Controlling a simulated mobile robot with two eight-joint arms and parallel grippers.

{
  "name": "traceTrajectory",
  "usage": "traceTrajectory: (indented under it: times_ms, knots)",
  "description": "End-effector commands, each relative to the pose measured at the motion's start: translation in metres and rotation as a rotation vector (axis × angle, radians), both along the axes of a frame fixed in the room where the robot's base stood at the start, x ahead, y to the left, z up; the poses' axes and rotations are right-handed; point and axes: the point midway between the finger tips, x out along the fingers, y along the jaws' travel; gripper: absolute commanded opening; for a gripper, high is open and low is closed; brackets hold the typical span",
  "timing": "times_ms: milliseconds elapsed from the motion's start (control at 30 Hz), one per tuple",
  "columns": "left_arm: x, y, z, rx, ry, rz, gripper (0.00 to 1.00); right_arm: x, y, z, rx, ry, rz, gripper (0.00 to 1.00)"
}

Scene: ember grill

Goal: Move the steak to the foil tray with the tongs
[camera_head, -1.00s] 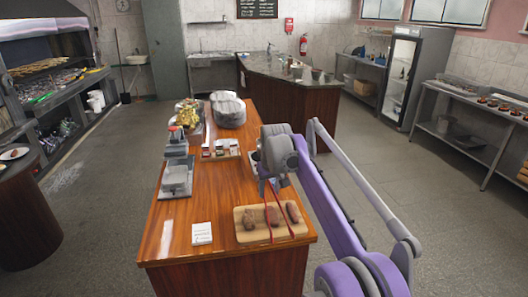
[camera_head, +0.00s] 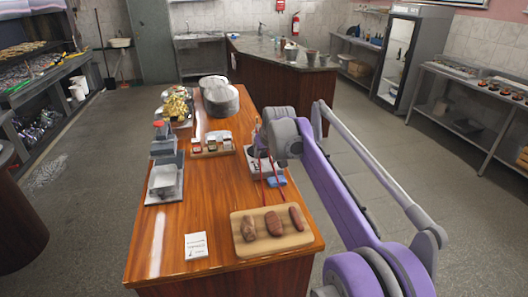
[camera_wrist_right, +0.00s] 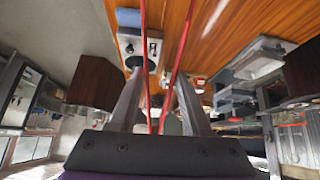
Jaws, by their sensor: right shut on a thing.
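Three brown pieces of meat lie side by side on a wooden board (camera_head: 240,246): a left one (camera_head: 249,228), a middle one (camera_head: 274,223) and a right one (camera_head: 297,217). I cannot tell which is the steak. My right gripper (camera_head: 268,147) is shut on the red tongs (camera_head: 264,186), beyond the board. The tongs hang down with their arms spread, and their tips hold nothing visible. The wrist view shows the two red arms (camera_wrist_right: 181,48) running out from the gripper (camera_wrist_right: 157,88). A grey metal tray (camera_head: 165,181) stands at the table's left; I cannot tell if it is the foil tray. My left gripper is out of view.
A white card (camera_head: 196,246) lies left of the board. A spice rack (camera_head: 211,147), pots (camera_head: 221,100) and a blue item (camera_head: 277,181) stand further back on the wooden table. The table's middle is clear. My right arm covers part of the right side.

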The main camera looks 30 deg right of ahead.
Motion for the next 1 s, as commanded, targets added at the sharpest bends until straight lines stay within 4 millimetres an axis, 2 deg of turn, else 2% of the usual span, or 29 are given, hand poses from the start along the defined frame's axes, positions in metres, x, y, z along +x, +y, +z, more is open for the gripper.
traceTrajectory:
  times_ms: [167, 367, 1000]
  knots:
    - [-0.001, 0.0, -0.002, 0.0, 0.002, 0.0, 0.5, 0.0, 0.0, -0.003, 0.0, 0.001, 0.0, 0.41]
    - [-0.006, 0.0, -0.011, 0.0, 0.012, 0.0, 0.5, 0.0, 0.0, -0.015, 0.001, 0.003, 0.0, 0.41]
    - [-0.027, 0.0, -0.061, 0.0, 0.052, 0.0, 0.5, 0.0, 0.0, -0.078, 0.0, 0.001, 0.0, 0.41]
